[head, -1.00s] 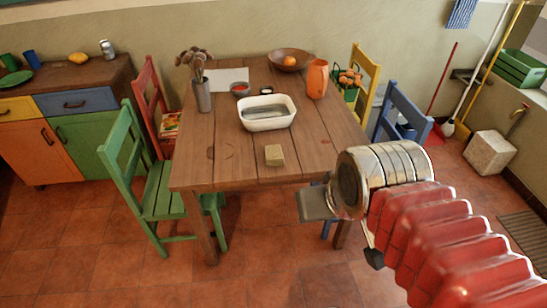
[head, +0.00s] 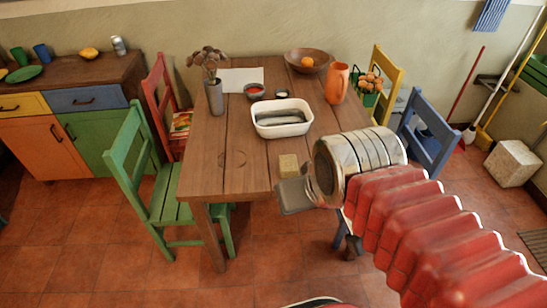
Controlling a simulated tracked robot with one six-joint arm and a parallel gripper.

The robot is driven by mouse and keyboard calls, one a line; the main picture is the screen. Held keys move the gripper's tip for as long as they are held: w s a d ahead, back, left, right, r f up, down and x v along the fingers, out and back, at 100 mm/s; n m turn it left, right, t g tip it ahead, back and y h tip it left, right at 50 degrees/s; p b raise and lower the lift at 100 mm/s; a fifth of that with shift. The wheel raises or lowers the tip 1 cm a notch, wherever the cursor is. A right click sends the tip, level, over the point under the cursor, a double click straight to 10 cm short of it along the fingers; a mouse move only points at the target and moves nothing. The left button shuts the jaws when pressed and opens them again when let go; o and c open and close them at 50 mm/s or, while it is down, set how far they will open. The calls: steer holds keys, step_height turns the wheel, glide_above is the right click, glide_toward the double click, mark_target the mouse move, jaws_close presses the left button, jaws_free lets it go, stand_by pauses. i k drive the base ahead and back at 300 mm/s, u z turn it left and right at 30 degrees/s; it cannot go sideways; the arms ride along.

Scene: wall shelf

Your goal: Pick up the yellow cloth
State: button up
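A small, pale yellow, block-shaped item that looks like the folded yellow cloth (head: 288,165) lies near the front edge of the wooden table (head: 225,170). My gripper (head: 323,220) is in front of the table edge, below and right of the cloth in the picture. Its two dark fingers stand well apart with nothing seen between them. The left finger shows just below the cloth in the picture. I cannot tell the gap in depth. The cloth is in full view.
A white dish (head: 283,120) stands behind the cloth, with an orange pitcher (head: 338,84) to its right. A grey vase (head: 215,98) with dried flowers is at the left. A green chair (head: 160,185) and a blue chair (head: 430,135) flank the table. The front-left tabletop is clear.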

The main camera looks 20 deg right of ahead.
mark_target(289, 166)
steer(key=u, duration=0.5)
steer(key=i, duration=1.1)
steer(key=u, duration=0.2)
